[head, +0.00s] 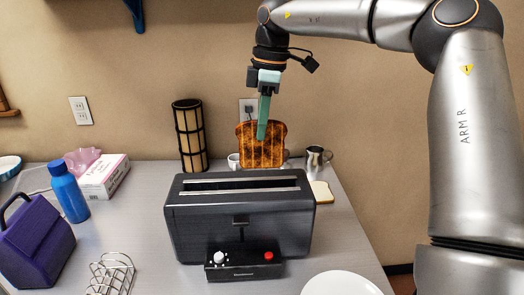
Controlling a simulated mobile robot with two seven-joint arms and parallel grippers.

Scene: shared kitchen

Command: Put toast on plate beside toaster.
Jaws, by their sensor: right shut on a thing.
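A browned slice of toast (252,155) hangs upright above the back of the dark toaster (240,222). My right gripper (263,134) comes down from above and is shut on the toast at its upper part. The toast appears clear of the toaster slots. A white plate (342,284) lies on the counter to the right front of the toaster, cut off by the bottom edge of the picture. My left gripper is not in view.
A pale slice of bread (322,192) and a metal jug (317,158) are right of the toaster. A blue bottle (69,192), purple bag (36,240), tissue box (104,177) and wire rack (112,274) are left. A dark cylindrical lamp (190,136) stands behind.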

